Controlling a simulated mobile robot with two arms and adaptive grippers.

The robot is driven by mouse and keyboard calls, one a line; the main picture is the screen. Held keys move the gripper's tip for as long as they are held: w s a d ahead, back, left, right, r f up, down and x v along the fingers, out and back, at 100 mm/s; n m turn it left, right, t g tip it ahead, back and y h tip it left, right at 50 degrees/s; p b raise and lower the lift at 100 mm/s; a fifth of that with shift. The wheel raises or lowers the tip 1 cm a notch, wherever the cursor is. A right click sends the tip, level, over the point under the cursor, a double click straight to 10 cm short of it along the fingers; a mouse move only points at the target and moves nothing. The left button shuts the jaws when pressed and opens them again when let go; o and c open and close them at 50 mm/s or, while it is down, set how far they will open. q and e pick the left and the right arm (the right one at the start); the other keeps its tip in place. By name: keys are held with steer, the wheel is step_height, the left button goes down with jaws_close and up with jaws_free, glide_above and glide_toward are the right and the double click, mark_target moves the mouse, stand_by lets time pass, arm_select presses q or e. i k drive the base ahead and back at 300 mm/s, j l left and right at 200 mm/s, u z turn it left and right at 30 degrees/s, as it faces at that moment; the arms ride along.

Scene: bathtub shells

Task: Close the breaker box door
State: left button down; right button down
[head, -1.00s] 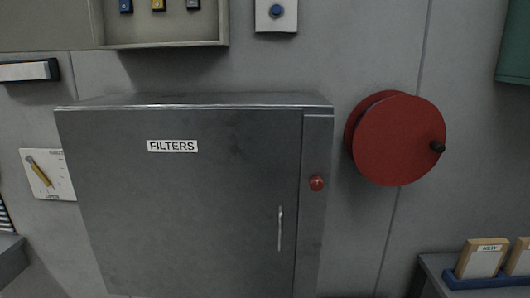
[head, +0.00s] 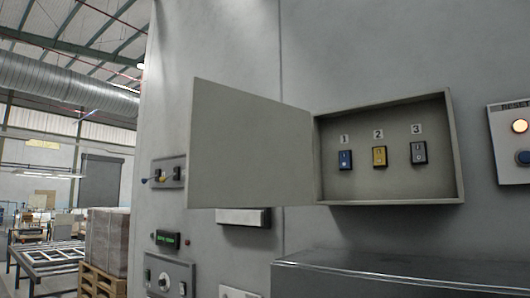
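The breaker box (head: 458,150) is a shallow grey box on the wall, right of the middle in the head view. Its door (head: 245,148) stands wide open, hinged on the box's left side and swung out to the left. Inside are a blue switch (head: 345,160), a yellow switch (head: 379,156) and a dark switch (head: 419,153), labelled 1, 2 and 3. Neither of my grippers is in view.
A grey cabinet top (head: 400,275) juts out below the box. A panel with a lit button (head: 508,140) is at the right edge. Control panels (head: 170,275) sit on the wall below and left of the door. Stacked boxes (head: 107,238) stand on a pallet farther left.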

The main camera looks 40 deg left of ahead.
mark_target(244, 149)
steer(key=i+j+z, duration=0.2)
steer(key=j+z, duration=0.2)
steer(key=j, duration=1.2)
steer(key=j+z, duration=0.45)
steer(key=j, duration=1.15)
steer(key=k, duration=0.05)
